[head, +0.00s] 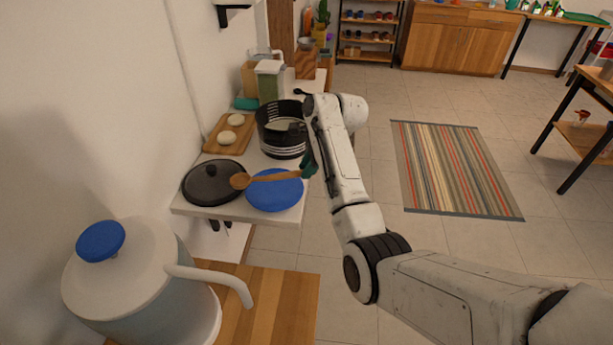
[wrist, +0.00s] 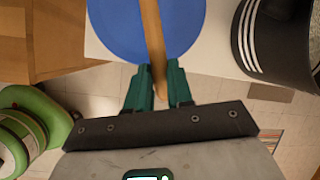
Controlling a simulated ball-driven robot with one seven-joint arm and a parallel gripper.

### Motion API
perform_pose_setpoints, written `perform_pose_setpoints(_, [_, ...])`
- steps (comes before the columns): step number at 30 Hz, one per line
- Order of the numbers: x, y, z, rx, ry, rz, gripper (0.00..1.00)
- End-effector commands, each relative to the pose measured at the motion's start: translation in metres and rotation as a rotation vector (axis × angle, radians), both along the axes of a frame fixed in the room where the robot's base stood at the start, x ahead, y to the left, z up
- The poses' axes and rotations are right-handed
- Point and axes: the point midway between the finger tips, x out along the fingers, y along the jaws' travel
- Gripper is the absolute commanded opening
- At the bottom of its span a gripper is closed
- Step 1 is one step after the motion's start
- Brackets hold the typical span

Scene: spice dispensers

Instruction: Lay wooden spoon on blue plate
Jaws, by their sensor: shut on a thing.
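The wooden spoon (head: 265,178) is held by its handle in my gripper (head: 308,168), which is shut on it. The spoon lies nearly level across the upper part of the blue plate (head: 275,200), with its bowl to the left by the black lid. I cannot tell whether it touches the plate. In the wrist view, the spoon handle (wrist: 152,35) runs between the green fingertips (wrist: 159,72) of my gripper and over the blue plate (wrist: 118,28). The spoon's bowl is out of that view.
A black lid (head: 200,190) lies left of the plate. A black pot (head: 283,140) stands behind it, beside my arm. A board (head: 213,146) with two pale rounds is at the back left. A large pot with a blue knob (head: 130,275) stands in the foreground.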

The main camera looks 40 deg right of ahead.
Motion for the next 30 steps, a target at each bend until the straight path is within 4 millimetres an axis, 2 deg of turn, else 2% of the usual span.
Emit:
perform_pose_setpoints(5, [0.007, -0.002, -0.009, 0.001, 0.001, -0.001, 0.00])
perform_pose_setpoints(9, [0.005, -0.002, -0.029, 0.001, 0.002, 0.001, 0.00])
perform_pose_setpoints(12, [0.005, -0.002, -0.036, -0.001, 0.001, 0.000, 0.00])
perform_pose_setpoints(20, [0.006, -0.002, -0.038, -0.001, -0.001, 0.001, 0.00])
perform_pose_setpoints(21, [0.006, -0.001, -0.039, 0.000, 0.000, 0.001, 0.22])
perform_pose_setpoints(28, [0.006, -0.001, -0.038, 0.000, 0.000, 0.001, 0.44])
perform_pose_setpoints(30, [0.006, -0.001, -0.038, 0.000, 0.000, 0.001, 0.47])
